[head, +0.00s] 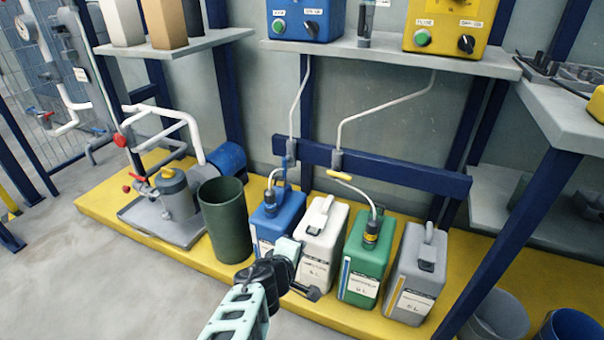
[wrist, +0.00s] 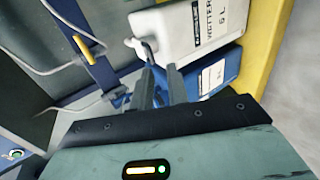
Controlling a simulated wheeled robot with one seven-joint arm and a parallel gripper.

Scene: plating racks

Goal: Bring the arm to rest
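My gripper (head: 312,293) is in front of the row of canisters in the head view, low before the white canister (head: 322,240). In the wrist view my gripper (wrist: 160,70) shows two grey fingers with a narrow gap between them and nothing visibly held. The white canister (wrist: 180,28) lies just beyond the fingertips there, with the blue canister (wrist: 222,72) beside it. Whether the fingers touch the white canister cannot be told. My arm reaches in from the bottom of the head view and hides part of the blue canister's (head: 262,232) lower front.
A green canister (head: 362,262) with a hose and a grey canister (head: 412,275) stand to the right on the yellow platform (head: 520,270). A dark green bin (head: 224,220) and a pump (head: 175,195) stand left. A shelf (head: 400,55) hangs above. The floor (head: 90,270) at front left is clear.

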